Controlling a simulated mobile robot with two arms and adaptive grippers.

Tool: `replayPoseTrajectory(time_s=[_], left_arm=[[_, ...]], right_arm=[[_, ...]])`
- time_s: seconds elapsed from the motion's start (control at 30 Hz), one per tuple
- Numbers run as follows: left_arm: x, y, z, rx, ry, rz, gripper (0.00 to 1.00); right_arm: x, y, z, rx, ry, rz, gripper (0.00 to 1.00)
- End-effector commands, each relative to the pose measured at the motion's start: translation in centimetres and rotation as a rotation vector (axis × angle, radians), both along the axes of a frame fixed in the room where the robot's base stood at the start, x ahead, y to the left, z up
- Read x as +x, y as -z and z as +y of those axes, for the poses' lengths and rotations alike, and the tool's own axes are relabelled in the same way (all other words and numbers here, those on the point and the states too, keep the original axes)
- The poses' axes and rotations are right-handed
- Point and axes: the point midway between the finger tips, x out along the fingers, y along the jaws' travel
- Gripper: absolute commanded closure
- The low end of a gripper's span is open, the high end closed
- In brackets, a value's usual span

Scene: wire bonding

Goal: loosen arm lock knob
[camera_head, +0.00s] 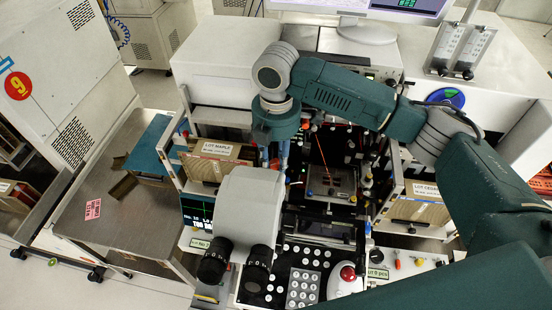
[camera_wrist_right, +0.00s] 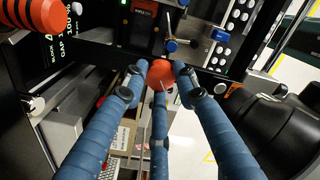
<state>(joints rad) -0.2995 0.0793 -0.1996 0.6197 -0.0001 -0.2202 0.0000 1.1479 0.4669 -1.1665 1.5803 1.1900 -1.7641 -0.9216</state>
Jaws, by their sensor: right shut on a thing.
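An orange-red knob (camera_wrist_right: 160,73) shows in the right wrist view, at the front of a dark machine part. The three blue fingers of my right gripper (camera_wrist_right: 160,80) close around it, with their tips at its sides. In the head view my right arm reaches in from the right, and my right gripper (camera_head: 276,160) points down beside the bonding machine, behind its grey microscope head (camera_head: 250,200). The knob is hidden there by the gripper and the microscope. My left gripper is in neither view.
The microscope eyepieces (camera_head: 236,262) stand close in front of the gripper. A keypad (camera_head: 303,288) and a red button (camera_head: 348,273) lie to their right. Racks with labelled boxes (camera_head: 211,165) flank the machine. A metal cart (camera_head: 115,215) stands at left.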

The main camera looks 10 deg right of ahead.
Motion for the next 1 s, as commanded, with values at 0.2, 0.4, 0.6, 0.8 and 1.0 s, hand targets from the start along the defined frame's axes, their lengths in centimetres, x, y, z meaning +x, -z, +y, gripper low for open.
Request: replayPoseTrajectory(time_s=[0.2, 0.4, 0.6, 0.8, 1.0], left_arm=[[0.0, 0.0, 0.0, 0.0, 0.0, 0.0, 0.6], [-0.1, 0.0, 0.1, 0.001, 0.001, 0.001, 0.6], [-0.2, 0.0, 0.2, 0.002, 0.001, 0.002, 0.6], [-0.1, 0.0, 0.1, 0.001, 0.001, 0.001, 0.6], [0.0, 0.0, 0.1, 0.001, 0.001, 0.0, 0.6]], right_arm=[[0.0, 0.1, -0.1, -0.003, 0.002, 0.001, 0.52], [0.0, 0.0, -0.1, -0.001, 0.002, 0.001, 0.52], [0.1, -1.4, 0.0, 0.001, 0.001, -0.003, 0.52], [0.1, -5.4, 0.0, 0.001, 0.001, -0.003, 0.52], [0.1, -9.4, -0.1, 0.0, 0.001, -0.002, 0.52]])
